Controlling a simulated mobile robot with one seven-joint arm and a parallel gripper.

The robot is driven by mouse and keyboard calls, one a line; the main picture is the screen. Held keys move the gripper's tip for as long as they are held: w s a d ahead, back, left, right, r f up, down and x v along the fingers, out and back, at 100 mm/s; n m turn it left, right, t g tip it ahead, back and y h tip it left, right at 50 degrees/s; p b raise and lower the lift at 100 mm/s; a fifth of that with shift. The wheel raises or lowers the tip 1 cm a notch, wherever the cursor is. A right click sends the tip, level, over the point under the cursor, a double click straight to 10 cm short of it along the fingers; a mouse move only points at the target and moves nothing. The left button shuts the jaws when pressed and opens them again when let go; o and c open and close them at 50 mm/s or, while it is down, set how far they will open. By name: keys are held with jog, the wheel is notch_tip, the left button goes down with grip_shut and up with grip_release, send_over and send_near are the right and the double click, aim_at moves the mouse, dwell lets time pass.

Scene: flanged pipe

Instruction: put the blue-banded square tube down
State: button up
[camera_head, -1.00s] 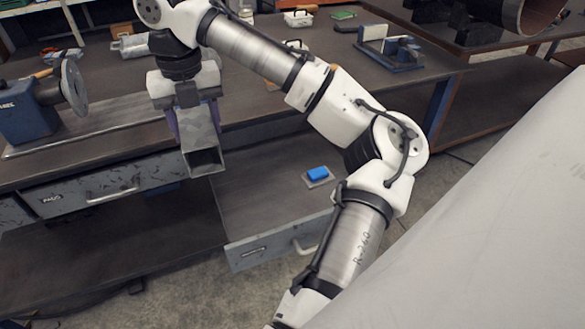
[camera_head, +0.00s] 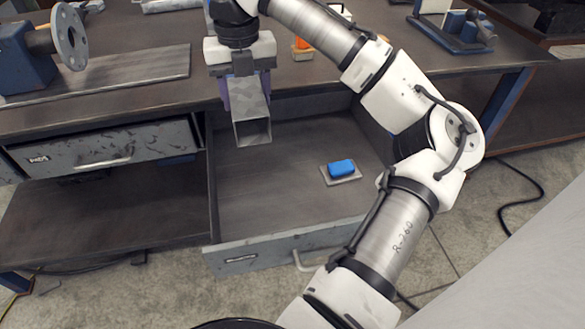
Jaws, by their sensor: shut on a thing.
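A grey square tube (camera_head: 248,105) with a hollow open end points toward me. My gripper (camera_head: 243,85) is shut on it and holds it over the back left part of an open drawer (camera_head: 275,190). The purple-blue sides at the gripper may be its fingers or the tube's band; I cannot tell which. The tube's rear end is hidden by my gripper and wrist. Whether the tube touches anything below is not clear; it appears to hang above the drawer floor.
A blue block on a grey plate (camera_head: 341,170) lies in the drawer's right part. The drawer floor is otherwise clear. A shut drawer (camera_head: 110,150) is to the left. On the bench (camera_head: 130,85) stand a blue machine with a flanged disc (camera_head: 70,38) and a blue fixture (camera_head: 455,30).

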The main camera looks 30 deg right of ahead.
notch_tip(320, 180, down, 19)
jog(key=shift+f+b, duration=0.15)
jog(key=shift+b, duration=0.8)
jog(key=o, duration=1.4)
jog(key=shift+c, duration=0.2)
notch_tip(320, 180, up, 12)
jog(key=shift+p, duration=0.45)
